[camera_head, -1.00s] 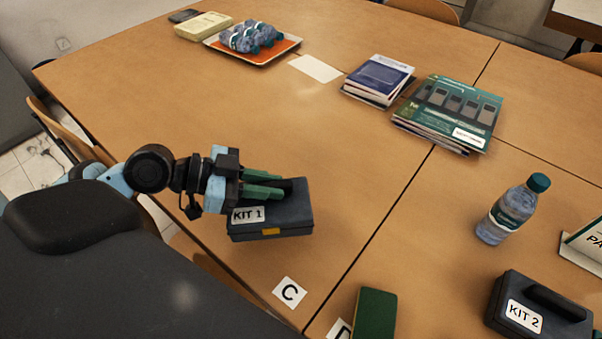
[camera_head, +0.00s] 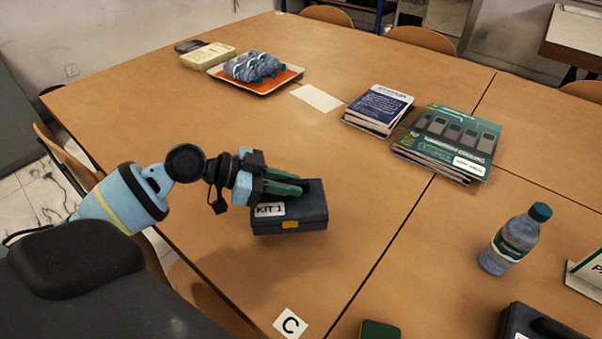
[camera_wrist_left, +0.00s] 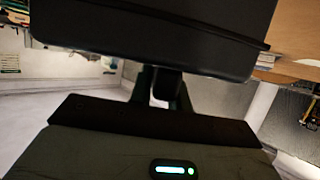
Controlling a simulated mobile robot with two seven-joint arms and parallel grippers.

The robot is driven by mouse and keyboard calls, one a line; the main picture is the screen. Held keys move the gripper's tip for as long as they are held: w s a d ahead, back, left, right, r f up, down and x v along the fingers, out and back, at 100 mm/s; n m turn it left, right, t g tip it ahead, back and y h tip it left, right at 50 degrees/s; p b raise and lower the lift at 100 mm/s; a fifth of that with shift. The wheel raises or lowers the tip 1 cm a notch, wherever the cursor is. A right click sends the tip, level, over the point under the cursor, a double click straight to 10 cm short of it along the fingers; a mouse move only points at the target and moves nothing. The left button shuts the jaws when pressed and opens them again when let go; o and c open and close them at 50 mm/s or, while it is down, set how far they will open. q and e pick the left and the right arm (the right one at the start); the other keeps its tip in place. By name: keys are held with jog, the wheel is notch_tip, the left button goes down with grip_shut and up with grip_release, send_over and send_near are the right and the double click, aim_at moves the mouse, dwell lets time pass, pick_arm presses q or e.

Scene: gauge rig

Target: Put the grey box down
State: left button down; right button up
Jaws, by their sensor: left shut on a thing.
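The grey box (camera_head: 290,210) is a dark grey case with a "KIT 1" label and a yellow latch, at the middle left of the table in the head view. My left gripper (camera_head: 284,185) reaches in from the left, with its green fingers shut on the handle on top. The box looks level and is over the wooden table (camera_head: 330,160); I cannot tell whether its base touches the wood. In the left wrist view the box (camera_wrist_left: 150,35) fills the top, and the fingers at the handle are mostly dark. My right gripper does not show.
A white card marked C (camera_head: 290,323) lies near the front edge. A green object (camera_head: 380,329), a second dark case (camera_head: 545,324), a bottle (camera_head: 514,240) and a sign (camera_head: 586,268) stand right. Books (camera_head: 447,142) and a tray (camera_head: 256,86) are farther back. Bare wood surrounds the box.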

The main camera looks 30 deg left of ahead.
pick_arm(q)
jog(key=shift+w+a+f, duration=0.2)
jog(key=shift+w+f, duration=0.5)
jog(key=shift+w, duration=0.5)
jog(key=shift+w+a+f, duration=0.15)
jog(key=shift+w+f, duration=0.5)
jog(key=shift+w, duration=0.6)
jog(key=shift+w+a+f, duration=0.2)
jog(key=shift+w+f, duration=0.5)
jog(key=shift+w, duration=0.5)
jog(key=c, duration=1.8)
grip_release()
jog(key=shift+f, duration=0.2)
jog(key=o, duration=0.5)
jog(key=shift+r, duration=0.2)
jog(key=b+v, duration=0.1)
jog(key=v, duration=1.1)
